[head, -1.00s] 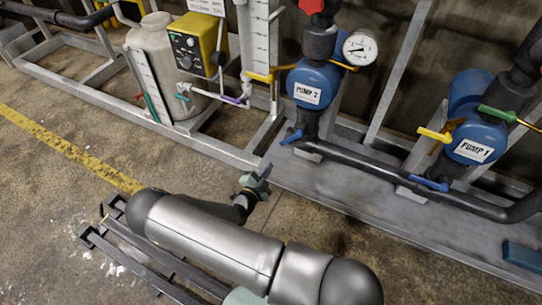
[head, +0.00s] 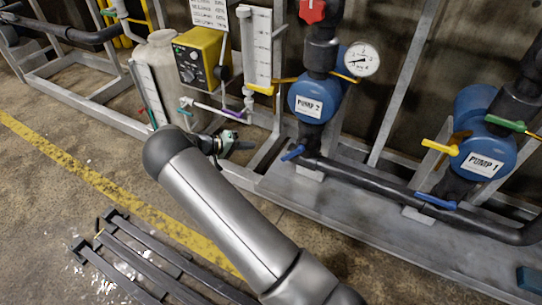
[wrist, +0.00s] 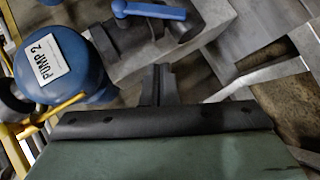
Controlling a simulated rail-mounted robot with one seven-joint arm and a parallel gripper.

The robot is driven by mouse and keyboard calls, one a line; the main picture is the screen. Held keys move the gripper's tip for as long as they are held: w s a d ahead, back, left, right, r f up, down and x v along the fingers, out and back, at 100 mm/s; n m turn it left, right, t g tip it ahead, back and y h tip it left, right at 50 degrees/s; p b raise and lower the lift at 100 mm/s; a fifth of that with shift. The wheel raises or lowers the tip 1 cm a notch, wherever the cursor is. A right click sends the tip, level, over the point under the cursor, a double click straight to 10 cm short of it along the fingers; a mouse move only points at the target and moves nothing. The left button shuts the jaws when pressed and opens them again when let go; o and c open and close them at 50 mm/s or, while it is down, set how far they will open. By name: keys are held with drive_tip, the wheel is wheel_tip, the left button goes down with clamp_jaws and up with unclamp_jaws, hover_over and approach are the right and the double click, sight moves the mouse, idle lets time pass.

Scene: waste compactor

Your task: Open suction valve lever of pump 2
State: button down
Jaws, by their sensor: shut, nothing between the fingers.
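Pump 2 (head: 315,107) is a blue round body with a white "PUMP 2" label; it also shows tilted at the left of the wrist view (wrist: 85,50). A short blue lever (head: 293,153) sits low on the pipe under it. In the wrist view a blue lever (wrist: 150,11) lies at the top edge, on a dark valve above a grey block. My gripper (head: 243,146) is shut and empty, left of the blue lever in the head view and apart from it. In the wrist view my shut fingers (wrist: 160,82) point toward the lever, with a gap between.
Pump 1 (head: 487,153), with its own blue lever (head: 436,201), stands to the right. A yellow lever (wrist: 66,105) beside pump 2 is close to my gripper's left side. A grey frame rail (head: 350,203) runs below the pumps. A white tank (head: 160,70) stands left.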

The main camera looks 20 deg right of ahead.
drive_tip(key=m, duration=0.2)
drive_tip(key=b, duration=0.4)
approach(292, 153)
drive_tip(key=w+d+f, duration=0.4)
drive_tip(key=f, duration=0.1)
drive_tip(key=shift+s+d, duration=0.35)
drive_tip(key=shift+d, duration=0.15)
drive_tip(key=shift+a+f, duration=0.1)
